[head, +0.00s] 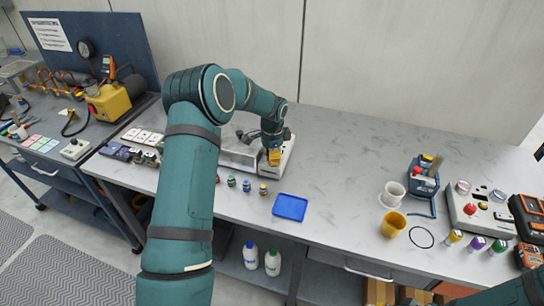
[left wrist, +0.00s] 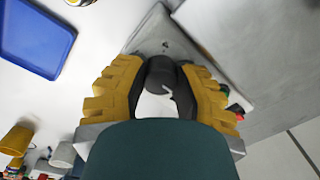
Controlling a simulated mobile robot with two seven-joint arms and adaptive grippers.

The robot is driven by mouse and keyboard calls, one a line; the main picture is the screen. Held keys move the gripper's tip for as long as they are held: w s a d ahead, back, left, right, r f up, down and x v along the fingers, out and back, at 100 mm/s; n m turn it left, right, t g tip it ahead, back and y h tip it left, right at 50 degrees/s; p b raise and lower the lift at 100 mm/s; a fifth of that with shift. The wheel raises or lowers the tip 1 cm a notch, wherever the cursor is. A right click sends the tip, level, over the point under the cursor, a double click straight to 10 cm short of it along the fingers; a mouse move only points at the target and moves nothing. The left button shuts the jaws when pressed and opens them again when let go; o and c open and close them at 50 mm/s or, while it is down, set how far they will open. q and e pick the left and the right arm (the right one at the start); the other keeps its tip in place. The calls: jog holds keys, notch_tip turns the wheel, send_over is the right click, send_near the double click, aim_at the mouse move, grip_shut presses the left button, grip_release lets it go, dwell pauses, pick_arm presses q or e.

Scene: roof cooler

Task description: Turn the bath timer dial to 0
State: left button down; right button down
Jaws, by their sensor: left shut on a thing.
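The bath (head: 237,152) is a low silver box on the bench, left of the middle in the head view. A pale control block (head: 287,158) stands at its right end. My left gripper (head: 274,158) is over this block. In the left wrist view its yellow fingers (left wrist: 160,85) are shut on a dark round dial (left wrist: 160,70), one on each side. A small white mark shows near the dial; I cannot read the number it faces. The dial is hidden by my gripper in the head view. Only part of my right arm shows at the bottom right; its gripper is out of view.
A blue tray (head: 290,207) lies right of the bath, and several small vials stand in front of it. Cups, a blue rack (head: 423,180) and a grey device (head: 480,208) are farther right.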

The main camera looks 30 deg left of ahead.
pick_arm(q)
jog(key=shift+n, duration=0.3)
jog(key=c, duration=0.6)
grip_release()
jog(key=shift+c, duration=0.2)
jog(key=shift+s+d+r, duration=0.1)
jog(key=shift+r, duration=1.9)
jog(key=shift+d+r, duration=0.1)
jog(key=shift+r, duration=1.9)
